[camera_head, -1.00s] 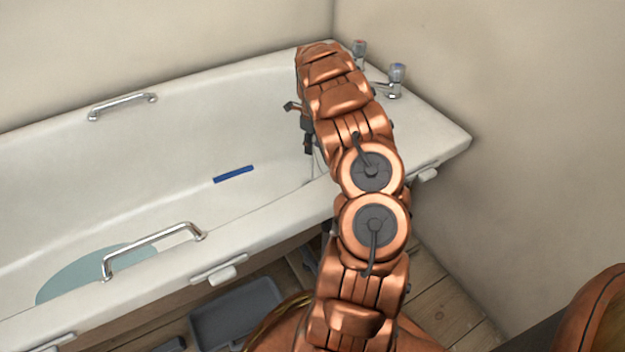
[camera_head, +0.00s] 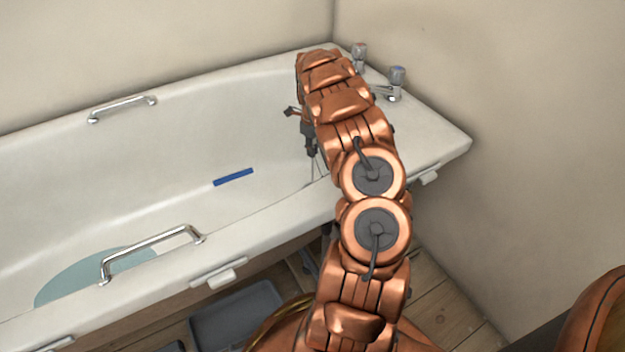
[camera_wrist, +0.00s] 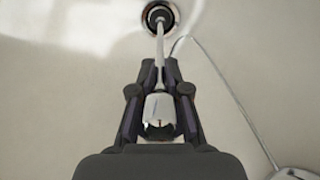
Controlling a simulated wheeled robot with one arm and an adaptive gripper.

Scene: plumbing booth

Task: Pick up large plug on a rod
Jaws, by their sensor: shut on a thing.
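The large plug (camera_wrist: 157,17) is a dark round piece with a pale ring around it, at the top of the wrist view. A thin light rod (camera_wrist: 159,50) runs from it to a wider silver part (camera_wrist: 158,108) between my fingers. My gripper (camera_wrist: 160,68) is shut on the rod. I cannot tell whether the plug sits in the drain or just above it. In the head view, my gripper (camera_head: 311,148) hangs inside the bath near its tap end, mostly hidden by my arm. The plug is hidden there.
The white bath (camera_head: 130,178) has metal grab handles (camera_head: 122,107) on both sides and taps (camera_head: 397,82) at the far right corner. A blue strip (camera_head: 233,177) lies inside it. A thin cord (camera_wrist: 225,85) runs beside the rod. A grey tray (camera_head: 235,312) is on the floor.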

